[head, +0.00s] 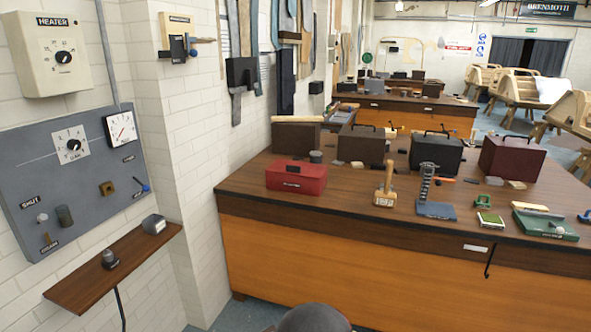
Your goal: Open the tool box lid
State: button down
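A small red box (296,177) with a dark latch or label on its front stands near the left front of the wooden workbench (350,205); its lid looks shut. Behind it, a brown case (361,147), a black case (436,157) and a maroon case (511,159) with top handles stand in a row, all looking shut. I cannot tell which of these is the tool box. My gripper is not in view. A dark rounded part at the bottom edge looks like my own arm.
A mallet (384,187), a blue-based stand (437,195) and a green tool (545,224) stand along the bench front. A grey control panel (75,170) and a small shelf (113,267) are on the left wall. Some floor shows between wall and bench.

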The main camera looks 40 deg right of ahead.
aim_at(299, 169)
jog(key=i+l, duration=0.4)
jog(key=i+l+z, duration=0.1)
jog(key=i+l, duration=0.3)
jog(key=i, duration=0.2)
jog(key=i+l+z, duration=0.1)
jog(key=i+l, duration=0.6)
jog(key=i, duration=0.35)
jog(key=i+l+z, duration=0.1)
jog(key=i+l, duration=0.25)
jog(key=i, duration=0.15)
